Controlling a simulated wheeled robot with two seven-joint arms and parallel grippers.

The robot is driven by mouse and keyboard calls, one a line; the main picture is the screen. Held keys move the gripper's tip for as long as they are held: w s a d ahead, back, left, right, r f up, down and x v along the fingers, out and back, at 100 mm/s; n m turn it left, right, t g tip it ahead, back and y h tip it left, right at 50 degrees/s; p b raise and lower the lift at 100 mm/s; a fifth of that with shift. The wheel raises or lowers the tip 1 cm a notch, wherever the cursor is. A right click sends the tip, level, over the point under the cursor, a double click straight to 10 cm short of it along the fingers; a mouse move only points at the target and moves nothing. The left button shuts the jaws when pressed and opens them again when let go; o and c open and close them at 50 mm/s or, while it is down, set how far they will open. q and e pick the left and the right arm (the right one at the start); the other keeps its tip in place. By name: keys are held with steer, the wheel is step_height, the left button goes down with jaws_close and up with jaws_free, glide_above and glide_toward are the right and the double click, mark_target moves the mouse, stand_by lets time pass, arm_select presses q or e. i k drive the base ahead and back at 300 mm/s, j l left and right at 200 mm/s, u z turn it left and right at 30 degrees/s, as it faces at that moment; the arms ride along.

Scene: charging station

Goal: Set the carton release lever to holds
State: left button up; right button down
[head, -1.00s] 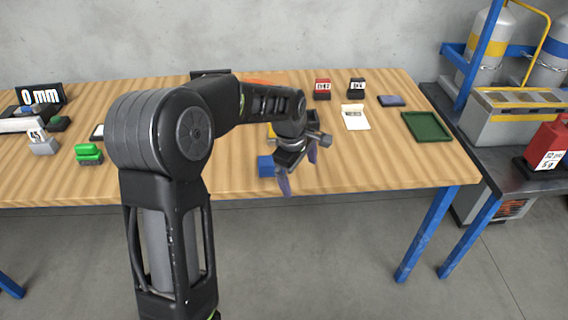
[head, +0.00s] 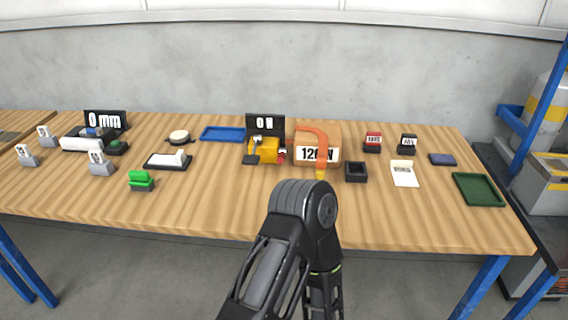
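A tan carton (head: 317,151) marked "120N" stands near the middle-right of the table. An orange curved strap or lever (head: 319,140) arches over its top and down its front, with a small yellow tip at the lower end. I cannot tell which position a release lever is in. One of my arms rises from the bottom, bends in front of the table's front edge and goes back down out of the picture. Neither gripper is in view.
A yellow device (head: 264,150) with a black "0 N" display (head: 265,123) stands left of the carton. A small black open box (head: 356,172) sits right of it. A blue tray (head: 222,134), a green block (head: 141,180) and a green tray (head: 478,188) lie on the table.

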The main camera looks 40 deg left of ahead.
mark_target(283, 151)
steer(key=i+l, duration=0.3)
steer(key=l, duration=0.15)
steer(key=u, duration=1.75)
